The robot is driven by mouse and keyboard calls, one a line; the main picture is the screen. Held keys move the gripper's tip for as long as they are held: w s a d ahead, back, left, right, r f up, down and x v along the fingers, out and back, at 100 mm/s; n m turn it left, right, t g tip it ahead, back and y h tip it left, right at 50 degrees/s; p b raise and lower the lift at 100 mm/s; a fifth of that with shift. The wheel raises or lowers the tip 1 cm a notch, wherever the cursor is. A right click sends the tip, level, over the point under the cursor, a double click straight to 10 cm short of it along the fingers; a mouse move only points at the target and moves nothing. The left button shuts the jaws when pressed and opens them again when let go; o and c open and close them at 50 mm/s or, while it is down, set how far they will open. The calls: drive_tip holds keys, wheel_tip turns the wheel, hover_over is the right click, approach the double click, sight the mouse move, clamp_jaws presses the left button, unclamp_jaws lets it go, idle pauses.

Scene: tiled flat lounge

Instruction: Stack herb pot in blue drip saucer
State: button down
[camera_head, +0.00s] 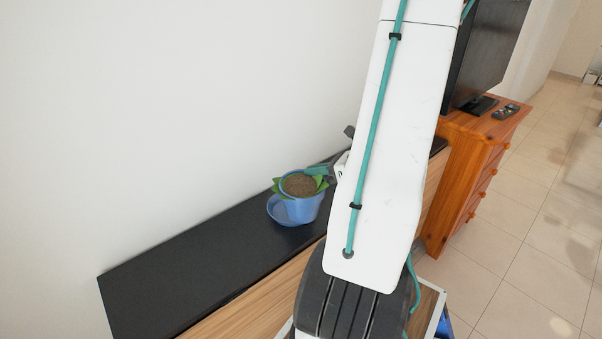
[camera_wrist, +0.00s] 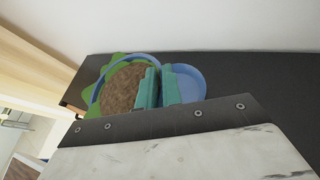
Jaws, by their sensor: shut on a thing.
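The herb pot (camera_head: 303,209) is a blue pot with brown soil and green leaves, over the dark top of a long low cabinet. It also shows in the wrist view (camera_wrist: 124,89), at the left. My gripper (camera_wrist: 154,88) has teal fingertips shut on the pot's rim. The pot looks upright and overlaps the saucer in view; I cannot tell whether they touch. My arm hides part of the gripper in the head view.
The cabinet's dark top (camera_head: 170,270) is bare to the left, against a white wall. A wooden drawer unit (camera_head: 470,165) at the right bears a black screen (camera_head: 487,50) and a remote (camera_head: 506,111). The tiled floor (camera_head: 535,215) at the right is open.

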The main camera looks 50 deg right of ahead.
drive_tip(key=w+d+f, duration=0.2)
drive_tip(key=w+f, duration=0.2)
drive_tip(key=w, duration=0.2)
drive_tip(key=shift+d, duration=0.35)
drive_tip(key=shift+f, duration=0.15)
drive_tip(key=shift+f, duration=0.25)
drive_tip(key=c, duration=1.6)
unclamp_jaws()
drive_tip(key=shift+o, duration=0.2)
drive_tip(key=shift+r, duration=0.1)
